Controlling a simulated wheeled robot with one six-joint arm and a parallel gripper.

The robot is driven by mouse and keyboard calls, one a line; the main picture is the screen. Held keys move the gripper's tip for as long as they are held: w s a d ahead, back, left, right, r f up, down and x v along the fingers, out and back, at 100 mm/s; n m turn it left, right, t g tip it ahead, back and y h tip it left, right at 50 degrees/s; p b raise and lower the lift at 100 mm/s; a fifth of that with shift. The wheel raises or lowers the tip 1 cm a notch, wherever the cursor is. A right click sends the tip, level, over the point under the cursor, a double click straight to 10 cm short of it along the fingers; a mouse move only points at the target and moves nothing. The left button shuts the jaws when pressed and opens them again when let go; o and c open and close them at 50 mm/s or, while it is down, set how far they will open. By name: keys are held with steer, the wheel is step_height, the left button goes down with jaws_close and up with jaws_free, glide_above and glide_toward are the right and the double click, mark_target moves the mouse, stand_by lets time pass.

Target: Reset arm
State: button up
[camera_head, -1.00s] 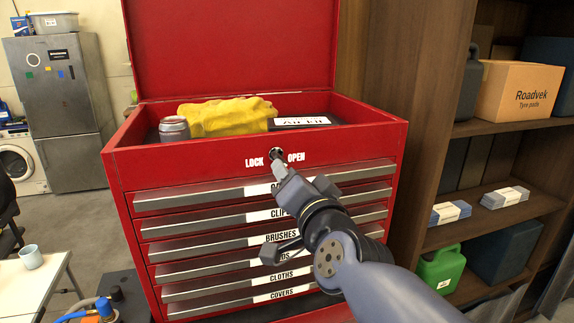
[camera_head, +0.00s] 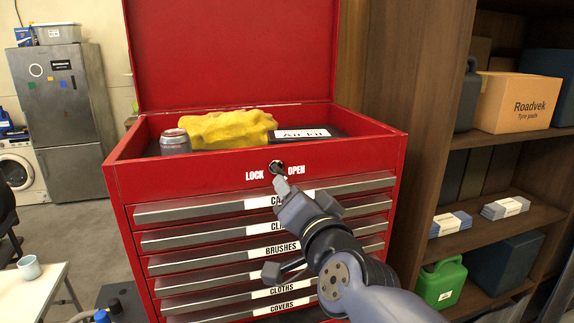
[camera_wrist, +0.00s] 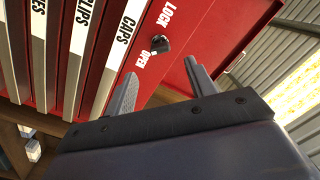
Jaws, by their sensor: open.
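My gripper (camera_head: 281,184) is in front of the upper part of the red tool chest (camera_head: 200,175), just below its lock. In the wrist view my gripper (camera_wrist: 160,88) has its two fingers apart with nothing between them. The black key knob of the lock (camera_head: 277,167) sits between the words LOCK and OPEN. In the wrist view the knob (camera_wrist: 160,45) lies beyond the fingertips, apart from them, and points toward OPEN. My arm hides part of the drawer fronts.
The chest lid is up; a yellow cloth (camera_head: 228,128), a can (camera_head: 175,141) and an Air kit box (camera_head: 303,134) lie in the top tray. Labelled drawers (camera_head: 190,237) are shut below. A wooden shelf (camera_head: 460,141) stands close on the right. Open floor lies left.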

mark_target(279, 171)
steer(key=b+x, duration=0.1)
steer(key=x, duration=0.8)
steer(key=p+v, duration=0.2)
steer(key=v, duration=0.8)
steer(key=w+a+m+b, duration=0.2)
steer(key=w+m+b, duration=0.3)
steer(key=m, duration=1.3)
steer(key=x, duration=0.4)
steer(key=shift+w+d, duration=0.2)
steer(key=shift+w, duration=0.1)
